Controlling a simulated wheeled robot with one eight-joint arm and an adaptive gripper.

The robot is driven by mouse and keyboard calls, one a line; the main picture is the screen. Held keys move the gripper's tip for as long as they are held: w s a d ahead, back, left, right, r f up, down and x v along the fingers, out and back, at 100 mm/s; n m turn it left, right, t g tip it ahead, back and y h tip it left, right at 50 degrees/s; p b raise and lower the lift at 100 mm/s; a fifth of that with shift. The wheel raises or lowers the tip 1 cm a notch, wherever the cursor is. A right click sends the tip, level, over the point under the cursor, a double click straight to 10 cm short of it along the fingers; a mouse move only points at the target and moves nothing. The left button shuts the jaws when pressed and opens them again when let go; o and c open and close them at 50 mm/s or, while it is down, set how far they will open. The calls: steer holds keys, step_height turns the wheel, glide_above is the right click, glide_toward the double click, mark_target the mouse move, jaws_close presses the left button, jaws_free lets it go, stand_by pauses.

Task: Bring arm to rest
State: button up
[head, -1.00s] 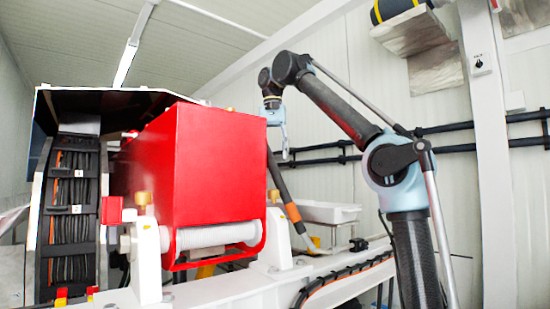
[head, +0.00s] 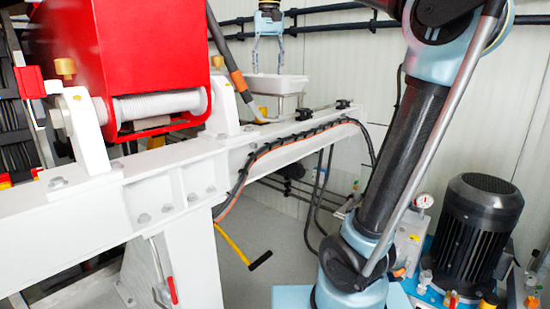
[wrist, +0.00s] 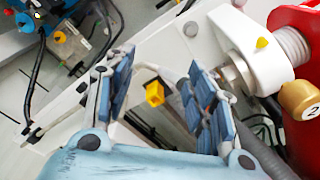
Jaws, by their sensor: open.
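My gripper (head: 268,62) hangs fingers down at the top of the head view, open and empty. In that picture its fingertips are just above the rim of a white tray (head: 291,90); the gap in depth cannot be told. In the wrist view my gripper (wrist: 160,68) has its two blue padded fingers spread wide. A small yellow block (wrist: 155,93) shows between them, beyond the gripper and not held. My arm rises from its blue base at lower middle right to a large elbow at the top; its upper links are partly out of view.
A black motor (head: 477,230) and a gauge (head: 424,201) are at right. A yellow lever (head: 233,250) juts below the beam.

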steer(key=s+d+f, duration=0.6)
steer(key=d+f, duration=0.1)
steer(key=f, duration=0.8)
steer(key=s+d+f+t, duration=0.1)
steer(key=s+d+f, duration=0.5)
steer(key=f, duration=1)
steer(key=s+d+f, duration=0.6)
steer(key=d+f, duration=0.2)
steer(key=f, duration=0.7)
steer(key=shift+f, duration=0.3)
steer(key=shift+d, duration=0.1)
steer(key=shift+w+f, duration=0.2)
steer(key=shift+w, duration=0.3)
